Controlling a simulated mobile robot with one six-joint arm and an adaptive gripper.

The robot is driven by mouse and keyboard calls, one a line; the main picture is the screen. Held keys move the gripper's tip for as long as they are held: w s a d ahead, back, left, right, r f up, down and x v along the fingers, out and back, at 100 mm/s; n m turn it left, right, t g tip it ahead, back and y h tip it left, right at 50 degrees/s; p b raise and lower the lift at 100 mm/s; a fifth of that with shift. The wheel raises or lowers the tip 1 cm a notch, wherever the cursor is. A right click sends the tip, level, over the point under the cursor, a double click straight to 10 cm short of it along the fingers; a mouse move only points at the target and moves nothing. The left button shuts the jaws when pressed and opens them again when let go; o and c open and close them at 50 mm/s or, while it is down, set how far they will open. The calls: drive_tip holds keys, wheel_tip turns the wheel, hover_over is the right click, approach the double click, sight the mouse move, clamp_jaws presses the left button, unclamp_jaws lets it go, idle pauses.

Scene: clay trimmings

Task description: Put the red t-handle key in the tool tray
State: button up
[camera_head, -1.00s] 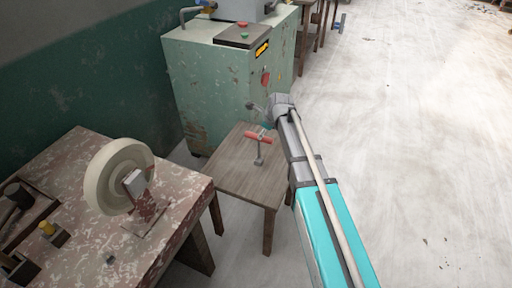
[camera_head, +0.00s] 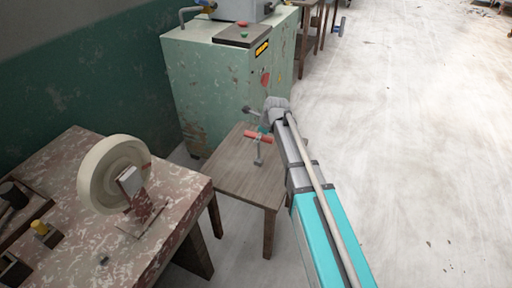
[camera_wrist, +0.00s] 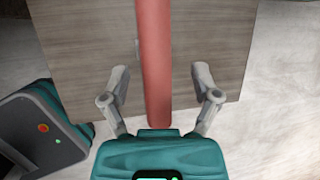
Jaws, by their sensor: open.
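The red t-handle key (camera_head: 258,136) stands on a small wooden table (camera_head: 236,178), its red bar on top and its grey stem below. In the wrist view its red bar (camera_wrist: 154,50) runs lengthwise between the fingers of my gripper (camera_wrist: 160,72), with a gap on both sides. My gripper is open and holds nothing. A dark wooden tray (camera_head: 40,208) with tools in compartments lies on the bench at the left edge, partly cut off.
A grinding wheel (camera_head: 105,172) stands on the worn red bench (camera_head: 165,215) between the tray and the small table. A green cabinet (camera_head: 210,85) stands behind the small table. Open floor (camera_head: 420,150) lies to the right.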

drive_tip(key=shift+b+x, duration=0.65)
drive_tip(key=shift+x, duration=0.35)
clamp_jaws()
